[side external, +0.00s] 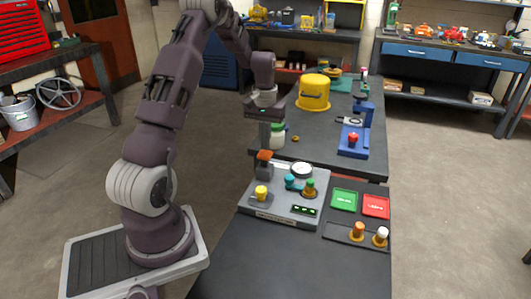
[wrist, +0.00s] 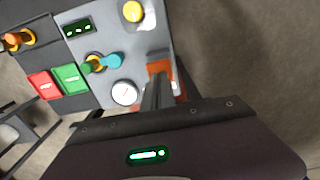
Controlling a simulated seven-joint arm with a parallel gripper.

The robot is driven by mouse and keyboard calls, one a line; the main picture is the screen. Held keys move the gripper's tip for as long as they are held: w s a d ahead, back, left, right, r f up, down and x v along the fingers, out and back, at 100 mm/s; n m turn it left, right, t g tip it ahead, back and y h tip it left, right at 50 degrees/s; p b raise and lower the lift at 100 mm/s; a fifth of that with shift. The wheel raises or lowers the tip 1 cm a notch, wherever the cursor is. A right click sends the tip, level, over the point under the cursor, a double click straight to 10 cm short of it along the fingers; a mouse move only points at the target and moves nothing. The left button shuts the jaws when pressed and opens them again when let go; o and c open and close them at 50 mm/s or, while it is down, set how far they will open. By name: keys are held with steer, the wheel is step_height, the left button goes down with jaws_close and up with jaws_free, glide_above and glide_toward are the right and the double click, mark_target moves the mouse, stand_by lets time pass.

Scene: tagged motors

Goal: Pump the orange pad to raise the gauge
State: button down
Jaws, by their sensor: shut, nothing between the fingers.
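The orange pad (side external: 264,156) tops a dark post at the back left of the grey panel (side external: 246,212). In the wrist view the pad (wrist: 159,67) is partly hidden behind my fingers. The round white gauge (side external: 302,170) is on the panel to the right of the pad; it also shows in the wrist view (wrist: 124,93), its reading too small to tell. My gripper (side external: 265,146) is shut and empty, pointing down right over the pad. In the wrist view its fingertips (wrist: 156,84) overlap the pad. I cannot tell whether they touch it.
The panel also carries a yellow knob (side external: 261,192), a teal valve (side external: 291,181), a green-topped part (side external: 310,187) and a small display (side external: 305,210). A white jar (side external: 277,136) stands close behind the gripper.

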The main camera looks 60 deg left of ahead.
mark_target(265, 153)
steer(key=shift+f, duration=1.9)
steer(key=shift+r, duration=1.9)
steer(key=shift+f, duration=1.85)
steer(key=shift+r, duration=1.85)
steer(key=shift+f, duration=0.1)
